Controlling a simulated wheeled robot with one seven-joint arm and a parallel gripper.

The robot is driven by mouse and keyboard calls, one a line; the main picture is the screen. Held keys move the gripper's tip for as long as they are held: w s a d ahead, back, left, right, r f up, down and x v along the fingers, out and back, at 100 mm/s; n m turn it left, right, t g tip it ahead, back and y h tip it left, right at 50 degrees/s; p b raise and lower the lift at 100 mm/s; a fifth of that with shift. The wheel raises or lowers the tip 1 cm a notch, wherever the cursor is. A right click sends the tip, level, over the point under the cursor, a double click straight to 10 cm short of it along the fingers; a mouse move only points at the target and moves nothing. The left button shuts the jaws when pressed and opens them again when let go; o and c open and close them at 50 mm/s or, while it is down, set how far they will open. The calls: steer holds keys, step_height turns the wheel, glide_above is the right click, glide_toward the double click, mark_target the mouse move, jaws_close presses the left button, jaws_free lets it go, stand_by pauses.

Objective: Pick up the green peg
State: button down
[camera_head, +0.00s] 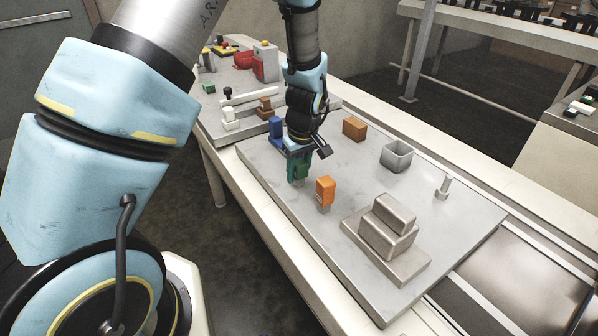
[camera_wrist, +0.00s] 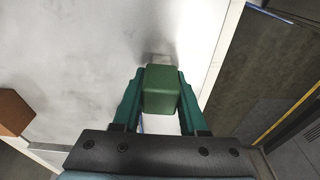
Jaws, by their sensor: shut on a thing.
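The green peg (camera_wrist: 160,88) is a block with a square top, held between the two teal fingers of my gripper (camera_wrist: 157,98) in the wrist view. In the head view my gripper (camera_head: 299,168) points down over the left part of the grey plate, and the peg is mostly hidden between the fingers. The gripper is shut on the peg. I cannot tell whether the peg's lower end touches the plate.
An orange peg (camera_head: 325,190) stands just right of my gripper, and a blue piece (camera_head: 275,127) stands behind it. A brown block (camera_head: 354,128), a grey open box (camera_head: 396,155), a small metal post (camera_head: 443,187) and a stepped metal block (camera_head: 388,226) occupy the plate (camera_head: 290,225).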

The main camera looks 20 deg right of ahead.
mark_target(298, 161)
step_height(298, 161, up, 10)
steer(key=shift+b, duration=0.8)
stand_by(0.6)
